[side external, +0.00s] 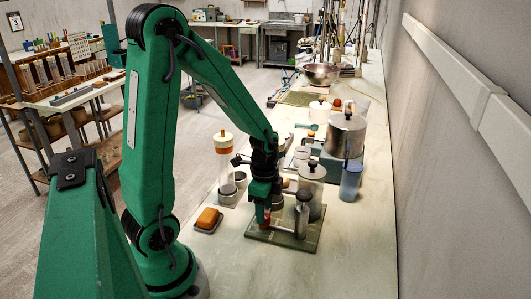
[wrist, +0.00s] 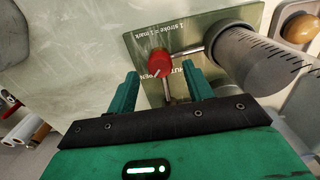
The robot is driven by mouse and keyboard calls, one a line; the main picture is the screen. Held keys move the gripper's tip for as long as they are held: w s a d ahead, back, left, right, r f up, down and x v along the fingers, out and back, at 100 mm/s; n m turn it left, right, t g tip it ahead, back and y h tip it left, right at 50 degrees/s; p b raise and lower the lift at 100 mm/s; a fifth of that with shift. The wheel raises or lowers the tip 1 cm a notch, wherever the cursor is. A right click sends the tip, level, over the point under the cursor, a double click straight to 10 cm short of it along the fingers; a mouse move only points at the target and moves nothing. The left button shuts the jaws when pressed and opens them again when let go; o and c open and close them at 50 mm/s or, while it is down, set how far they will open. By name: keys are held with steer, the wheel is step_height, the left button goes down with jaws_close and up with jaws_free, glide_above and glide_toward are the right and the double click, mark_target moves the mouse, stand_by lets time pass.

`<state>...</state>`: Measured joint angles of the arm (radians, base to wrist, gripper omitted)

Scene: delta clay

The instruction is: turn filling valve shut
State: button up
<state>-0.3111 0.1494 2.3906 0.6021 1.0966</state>
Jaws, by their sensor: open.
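The filling valve shows in the wrist view as a red knob (wrist: 159,64) with a white mark, on a thin metal pipe above a green base plate (wrist: 140,48). Printing on the plate includes "1 stroke = 1 mark" and partly hidden words beside the knob. My gripper (wrist: 160,88) is open, one finger on each side of the pipe, with the knob just beyond the fingertips and apparently untouched. In the side view my gripper (side external: 263,206) points down over the plate (side external: 278,240), largely hiding the knob. A grey graduated cylinder (wrist: 258,62) stands right of the knob.
The bench front (side external: 320,275) is clear.

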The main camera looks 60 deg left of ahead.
steer(key=shift+f, duration=1.05)
steer(key=shift+c, duration=0.4)
steer(key=c, duration=0.9)
